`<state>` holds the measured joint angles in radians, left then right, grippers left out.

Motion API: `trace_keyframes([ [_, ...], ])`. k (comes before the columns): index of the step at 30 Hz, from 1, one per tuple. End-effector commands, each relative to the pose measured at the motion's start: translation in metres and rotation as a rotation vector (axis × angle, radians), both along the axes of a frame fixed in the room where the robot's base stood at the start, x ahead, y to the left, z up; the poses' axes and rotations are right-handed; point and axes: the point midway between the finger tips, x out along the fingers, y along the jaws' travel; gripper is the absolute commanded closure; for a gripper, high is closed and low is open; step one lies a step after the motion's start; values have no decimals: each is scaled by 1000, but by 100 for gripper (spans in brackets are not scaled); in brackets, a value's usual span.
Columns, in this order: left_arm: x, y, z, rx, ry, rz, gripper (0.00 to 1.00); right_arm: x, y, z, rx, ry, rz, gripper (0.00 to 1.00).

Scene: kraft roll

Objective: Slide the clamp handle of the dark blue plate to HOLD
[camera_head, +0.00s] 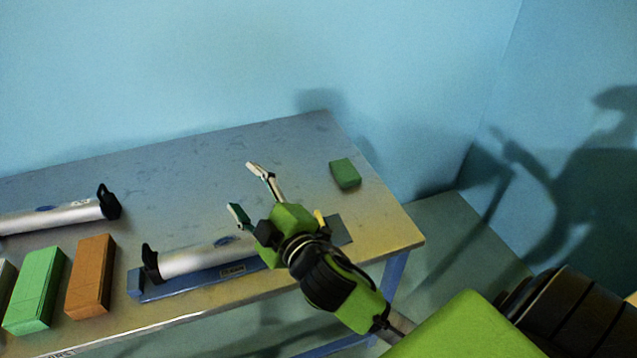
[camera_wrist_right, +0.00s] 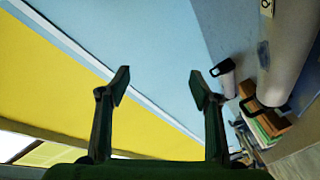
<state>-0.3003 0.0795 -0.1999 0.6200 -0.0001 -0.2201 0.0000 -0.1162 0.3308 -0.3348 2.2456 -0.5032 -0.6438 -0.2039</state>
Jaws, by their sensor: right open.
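The dark blue plate (camera_head: 190,286) lies along the front edge of the table, with a silver tube (camera_head: 195,260) on it. A black clamp handle (camera_head: 150,263) stands up at the tube's left end. A small label on the plate is too small to read. My right gripper (camera_head: 243,189) is open and empty, above the right part of the plate, and hides part of the plate and tube. In the right wrist view, a silver tube (camera_wrist_right: 290,45) runs at the upper right, with a black handle (camera_wrist_right: 262,108) below it. My left gripper is not in view.
A second silver tube (camera_head: 50,217) with a black handle (camera_head: 108,202) lies at the far left. A green block (camera_head: 35,290) and an orange block (camera_head: 90,277) stand near the front left. A small dark green block (camera_head: 345,173) sits at the right. The back middle of the table (camera_head: 190,170) is clear.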

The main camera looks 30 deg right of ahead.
Motion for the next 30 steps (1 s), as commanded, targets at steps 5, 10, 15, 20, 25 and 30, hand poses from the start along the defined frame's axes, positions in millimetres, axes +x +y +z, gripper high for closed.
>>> trace_keyframes([
  [5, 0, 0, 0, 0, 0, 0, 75, 16, 68, 98, -338, -423, 230, 42],
  [10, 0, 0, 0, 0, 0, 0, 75, -6, 140, 139, -695, -776, 468, 42],
  [15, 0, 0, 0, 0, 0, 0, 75, -37, 192, 121, -1082, -1060, 734, 42],
  [20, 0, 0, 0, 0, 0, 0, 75, -52, 198, 64, -1460, -1235, 1027, 42],
  [25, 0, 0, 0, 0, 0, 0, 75, -45, 144, -7, -1846, -1275, 1395, 42],
  [30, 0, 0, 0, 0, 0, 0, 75, -26, 34, -51, -2162, -1114, 1824, 42],
])
